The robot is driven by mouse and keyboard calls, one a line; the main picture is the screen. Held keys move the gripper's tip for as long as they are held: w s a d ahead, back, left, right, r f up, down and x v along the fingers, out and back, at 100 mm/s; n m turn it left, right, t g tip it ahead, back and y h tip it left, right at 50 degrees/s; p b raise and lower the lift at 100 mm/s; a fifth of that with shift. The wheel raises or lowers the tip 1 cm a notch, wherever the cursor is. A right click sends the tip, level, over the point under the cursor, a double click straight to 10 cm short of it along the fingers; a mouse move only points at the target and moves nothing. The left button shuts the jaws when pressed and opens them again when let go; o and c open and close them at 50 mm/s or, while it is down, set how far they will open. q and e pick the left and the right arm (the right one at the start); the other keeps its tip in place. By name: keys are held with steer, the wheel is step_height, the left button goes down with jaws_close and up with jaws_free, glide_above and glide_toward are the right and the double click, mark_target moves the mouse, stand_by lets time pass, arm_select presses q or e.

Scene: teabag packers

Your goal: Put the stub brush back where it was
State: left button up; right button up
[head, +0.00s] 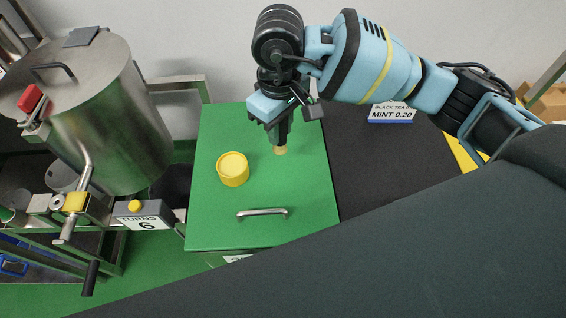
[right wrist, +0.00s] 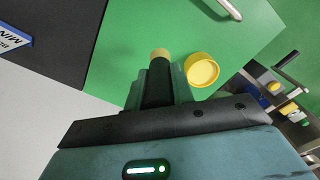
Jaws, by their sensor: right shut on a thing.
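My right gripper (head: 279,136) points down over the green top and is shut on the stub brush. Only the brush's pale yellow tip (head: 280,150) shows below the fingers. In the right wrist view a dark part of the brush (right wrist: 157,88) lies between the fingers, with the pale tip (right wrist: 160,54) at its far end. A round yellow pot (head: 233,169) stands on the green top, to the left of the brush; it also shows in the right wrist view (right wrist: 202,70). The brush is apart from the pot. My left gripper is not in view.
The green top (head: 305,190) has a metal handle (head: 262,213) near its front. A large steel drum (head: 95,120) with a crank and a "TURNS 6" sign (head: 146,223) stands left. A dark surface with a "MINT 0.20" label (head: 391,113) lies right.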

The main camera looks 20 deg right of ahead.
steer(key=shift+f, duration=4.45)
steer(key=shift+f, duration=0.25)
steer(key=o, duration=1)
steer(key=shift+r, duration=0.1)
step_height(320, 180, up, 12)
steer(key=shift+r, duration=0.2)
